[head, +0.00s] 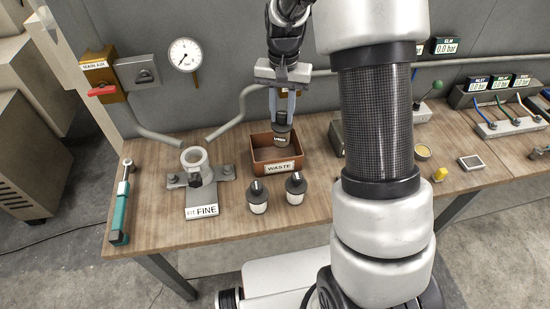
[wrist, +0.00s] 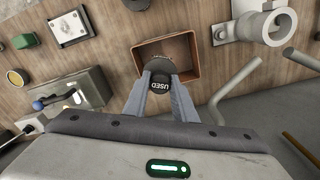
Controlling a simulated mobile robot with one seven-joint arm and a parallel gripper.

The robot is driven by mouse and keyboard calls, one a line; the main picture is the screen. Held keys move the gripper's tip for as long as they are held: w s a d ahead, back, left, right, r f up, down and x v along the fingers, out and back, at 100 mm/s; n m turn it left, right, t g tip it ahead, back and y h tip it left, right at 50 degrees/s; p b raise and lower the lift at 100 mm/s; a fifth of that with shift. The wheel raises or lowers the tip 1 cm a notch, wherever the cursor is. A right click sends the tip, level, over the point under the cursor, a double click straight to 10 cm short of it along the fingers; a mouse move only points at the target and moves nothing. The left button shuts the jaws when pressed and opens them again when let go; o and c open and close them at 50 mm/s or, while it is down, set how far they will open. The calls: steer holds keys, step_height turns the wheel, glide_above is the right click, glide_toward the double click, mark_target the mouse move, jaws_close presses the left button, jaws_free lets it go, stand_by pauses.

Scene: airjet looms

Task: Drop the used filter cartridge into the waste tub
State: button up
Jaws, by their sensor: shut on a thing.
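My gripper (head: 283,108) is shut on the used filter cartridge (head: 282,137), a dark piece with a grey body. In the wrist view the cartridge (wrist: 161,73) shows its black cap marked USED between the two fingers. The waste tub (head: 297,149) is a brown open box with a WASTE label on its front. The cartridge hangs upright over the tub's opening, and its lower end appears to be at or inside the rim. In the wrist view the tub (wrist: 193,46) lies beneath and around the cartridge. I cannot tell whether the cartridge touches the tub's floor.
Two dark-capped white cartridges (head: 258,196) (head: 296,188) stand in front of the tub. A filter stand (head: 197,177) with a FINE label is to its left. A green torque tool (head: 122,205) lies at the far left. Pipes (head: 236,117) run behind the tub.

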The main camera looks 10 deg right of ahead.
steer(key=o, duration=1.2)
steer(key=shift+c, duration=0.2)
step_height(320, 180, up, 17)
steer(key=p, duration=0.1)
steer(key=shift+r, duration=0.2)
steer(key=s+r+n+t+p, duration=0.2)
steer(key=s+r, duration=0.1)
steer(key=s, duration=0.9)
steer(key=s+r+n+t+p, duration=0.2)
steer(key=s+r+t+p, duration=0.1)
steer(key=s, duration=1)
steer(key=shift+r+n+t, duration=0.3)
steer(key=shift+r+n, duration=0.1)
steer(key=shift+r, duration=0.3)
